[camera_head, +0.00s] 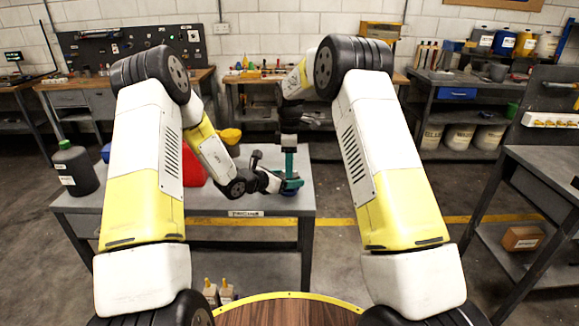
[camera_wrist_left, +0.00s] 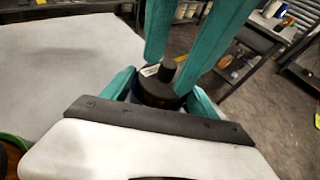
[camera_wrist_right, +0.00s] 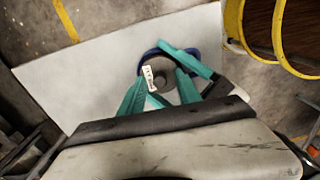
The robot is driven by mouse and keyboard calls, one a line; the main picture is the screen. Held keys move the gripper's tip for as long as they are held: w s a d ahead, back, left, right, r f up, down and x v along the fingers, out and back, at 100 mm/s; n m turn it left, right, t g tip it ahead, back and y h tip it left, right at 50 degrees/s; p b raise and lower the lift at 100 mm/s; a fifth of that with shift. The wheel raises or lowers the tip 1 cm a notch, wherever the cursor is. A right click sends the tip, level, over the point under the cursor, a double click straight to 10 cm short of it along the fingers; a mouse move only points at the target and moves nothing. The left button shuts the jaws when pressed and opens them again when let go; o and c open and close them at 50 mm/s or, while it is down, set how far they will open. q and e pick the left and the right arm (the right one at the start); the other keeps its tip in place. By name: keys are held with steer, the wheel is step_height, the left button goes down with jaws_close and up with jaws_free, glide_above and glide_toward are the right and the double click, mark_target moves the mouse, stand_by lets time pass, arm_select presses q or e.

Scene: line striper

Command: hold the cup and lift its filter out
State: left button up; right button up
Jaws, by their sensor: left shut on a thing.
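The blue cup (camera_head: 288,193) stands near the front right of the grey table, and its rim (camera_wrist_right: 151,52) shows in the right wrist view. A dark round filter (camera_wrist_right: 172,69) with a knob and a white label sits in the cup; its knob also shows in the left wrist view (camera_wrist_left: 168,70). My left gripper (camera_head: 291,185) is shut on the cup from the side, its green fingers around the wall. My right gripper (camera_wrist_right: 160,82) points down from above. Its green fingers are apart, one on each side of the knob. Whether they touch the knob is hard to tell.
The grey table (camera_head: 225,201) is bare to the left of the cup. A red container (camera_head: 194,168), a yellow funnel-like piece (camera_head: 230,136) and a dark bottle (camera_head: 75,167) stand farther left. A shelf unit (camera_head: 530,190) stands apart at the right.

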arm_select(q)
steer(key=shift+f, duration=0.15)
arm_select(e)
jaws_close()
steer(key=shift+r, duration=0.8)
steer(key=shift+r, duration=2.25)
arm_select(q)
steer(key=o, duration=1.4)
steer(key=shift+o, duration=0.3)
